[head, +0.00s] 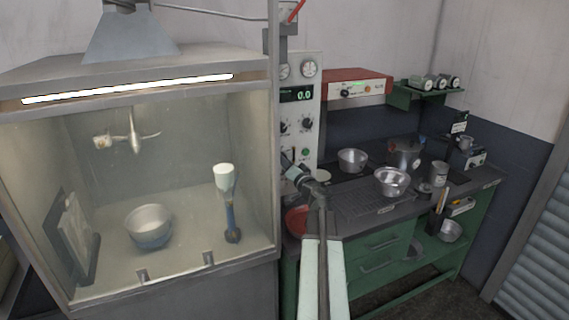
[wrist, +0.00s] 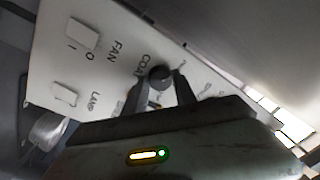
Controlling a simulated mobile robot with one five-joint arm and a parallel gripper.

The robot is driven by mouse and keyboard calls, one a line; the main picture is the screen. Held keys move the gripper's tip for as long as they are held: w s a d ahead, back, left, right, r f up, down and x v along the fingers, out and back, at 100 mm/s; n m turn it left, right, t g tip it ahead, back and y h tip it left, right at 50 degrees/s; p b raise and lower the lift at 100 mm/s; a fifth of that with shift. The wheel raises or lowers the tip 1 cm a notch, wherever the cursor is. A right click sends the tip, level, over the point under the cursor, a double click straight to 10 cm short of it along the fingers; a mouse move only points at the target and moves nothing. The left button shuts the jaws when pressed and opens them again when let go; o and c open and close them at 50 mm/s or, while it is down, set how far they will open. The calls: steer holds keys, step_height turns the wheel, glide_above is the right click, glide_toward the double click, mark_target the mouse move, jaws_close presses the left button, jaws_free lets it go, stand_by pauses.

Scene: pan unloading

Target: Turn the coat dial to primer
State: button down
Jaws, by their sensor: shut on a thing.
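The coat dial (wrist: 160,76) is a small round black knob on a pale control panel, under the printed word COAT in the wrist view. My gripper (wrist: 161,84) is shut on the dial, with one dark finger at each side of it. Small printing stands around the dial, but it is too blurred to read, so I cannot tell which setting the dial points to. In the head view my gripper (head: 287,159) reaches the lower part of the control panel (head: 313,119), and my arm hides the dial there.
The panel also bears FAN (wrist: 82,36) and LAMP (wrist: 65,94) switches and a display (head: 297,95) reading 0.0. A lit spray booth (head: 190,120) stands left.

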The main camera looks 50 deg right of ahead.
steer(key=shift+w, duration=0.1)
steer(key=c, duration=1)
jaws_free()
steer(key=shift+a, duration=0.1)
steer(key=v, duration=0.7)
steer(key=shift+s+a+b, duration=0.1)
steer(key=shift+s+b, duration=0.25)
steer(key=shift+s, duration=0.05)
steer(key=shift+f, duration=0.1)
